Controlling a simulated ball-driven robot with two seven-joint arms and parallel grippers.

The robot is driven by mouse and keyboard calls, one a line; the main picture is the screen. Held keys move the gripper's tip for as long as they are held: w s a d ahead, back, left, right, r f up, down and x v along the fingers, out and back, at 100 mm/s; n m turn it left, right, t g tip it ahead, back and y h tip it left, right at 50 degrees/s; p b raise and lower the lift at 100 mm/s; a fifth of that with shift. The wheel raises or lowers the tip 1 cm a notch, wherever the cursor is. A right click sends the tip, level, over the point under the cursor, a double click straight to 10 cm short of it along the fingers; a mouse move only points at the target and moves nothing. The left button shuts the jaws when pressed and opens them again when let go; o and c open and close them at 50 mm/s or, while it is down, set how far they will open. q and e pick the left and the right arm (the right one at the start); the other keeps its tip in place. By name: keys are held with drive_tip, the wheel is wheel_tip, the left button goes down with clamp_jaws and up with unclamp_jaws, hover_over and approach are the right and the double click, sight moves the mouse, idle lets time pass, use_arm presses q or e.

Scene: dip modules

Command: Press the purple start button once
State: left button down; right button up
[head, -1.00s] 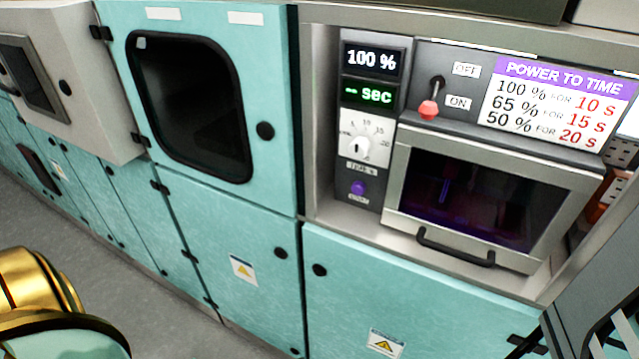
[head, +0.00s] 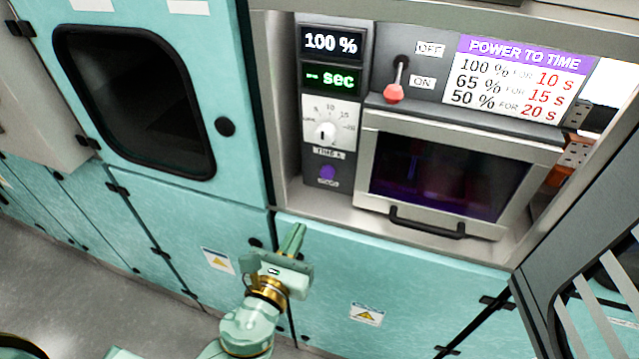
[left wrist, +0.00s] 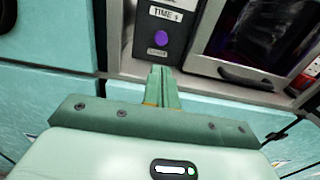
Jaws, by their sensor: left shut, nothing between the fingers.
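The purple start button (head: 327,172) sits low on the dark control panel, under the white time dial (head: 325,130). It also shows in the left wrist view (left wrist: 161,38), just above my fingertips in the picture. My left gripper (head: 293,238) is shut and empty. It is below and a little left of the button in the head view, apart from it, with its fingers pointing up toward the panel. In the left wrist view the shut fingers (left wrist: 161,82) point at the panel below the button. My right gripper is not in view.
Displays read 100 % (head: 332,42) and "-- sec" (head: 331,78). A red-tipped lever (head: 395,88) points down at ON. The closed oven door (head: 445,180) with its dark handle (head: 427,226) is right of the panel. Teal cabinets (head: 400,275) lie below the recess.

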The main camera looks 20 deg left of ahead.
use_arm(q)
drive_tip(key=p, duration=0.2)
approach(326, 176)
drive_tip(key=w, duration=0.5)
drive_tip(key=shift+w, duration=0.95)
drive_tip(key=shift+b, duration=0.3)
